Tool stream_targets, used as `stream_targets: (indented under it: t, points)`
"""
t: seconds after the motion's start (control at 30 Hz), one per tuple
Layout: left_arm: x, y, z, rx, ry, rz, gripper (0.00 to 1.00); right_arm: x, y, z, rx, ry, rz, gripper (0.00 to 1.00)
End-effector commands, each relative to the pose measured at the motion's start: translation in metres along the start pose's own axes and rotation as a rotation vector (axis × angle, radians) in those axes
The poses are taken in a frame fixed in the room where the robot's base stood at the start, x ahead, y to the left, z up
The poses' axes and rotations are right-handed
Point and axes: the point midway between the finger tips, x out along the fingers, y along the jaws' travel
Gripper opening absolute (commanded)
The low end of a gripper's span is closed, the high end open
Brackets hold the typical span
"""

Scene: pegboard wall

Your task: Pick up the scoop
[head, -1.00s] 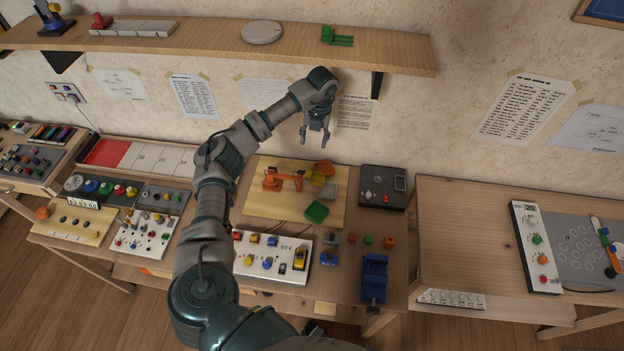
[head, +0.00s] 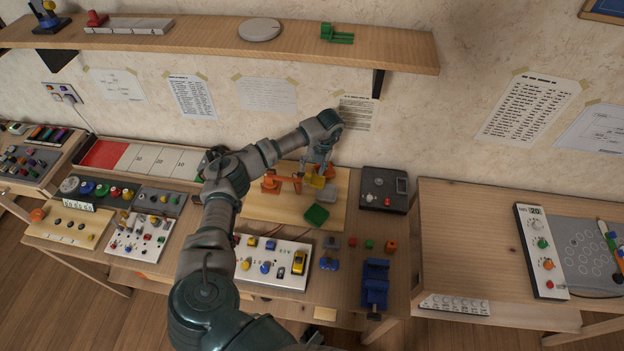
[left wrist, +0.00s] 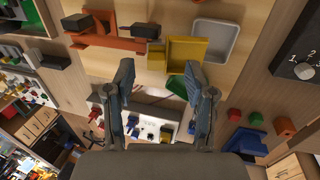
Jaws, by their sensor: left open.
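My left gripper (head: 318,164) is open and empty, pointing down over the back of the wooden board (head: 270,208). Both fingers show in the left wrist view (left wrist: 160,82), apart, with nothing between them. A yellow open piece (head: 317,181), perhaps the scoop, lies near the fingers; I cannot tell for sure. It shows just beyond the right fingertip in the left wrist view (left wrist: 185,52), next to a grey tray (left wrist: 215,41). An orange jointed toy (head: 272,184) is to its left. A green tray (head: 316,215) lies in front, partly behind the right finger in the wrist view.
A dark box with knobs (head: 384,188) stands to the right of the board. A white switch panel (head: 272,262) and a blue vise-like block (head: 375,283) are in front. The shelf (head: 400,52) overhangs behind. The right table's left part (head: 465,235) is clear.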

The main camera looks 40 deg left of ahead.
Motion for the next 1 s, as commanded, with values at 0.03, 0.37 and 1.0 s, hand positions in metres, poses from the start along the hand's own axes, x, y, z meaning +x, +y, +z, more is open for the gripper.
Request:
stream_targets:
  t: [0.03,0.37,1.0]
  points:
    - [0.008,0.003,-0.003,0.0,0.004,0.003,0.55,-0.001,0.0,0.002,0.0,0.0,0.0,0.0]
    - [0.043,0.004,-0.004,-0.001,0.001,-0.001,0.55,0.003,0.001,0.013,-0.002,-0.012,0.001,0.0]
    - [0.042,0.004,-0.004,0.0,0.001,0.0,0.06,0.003,-0.002,0.009,-0.001,-0.007,-0.002,0.0]
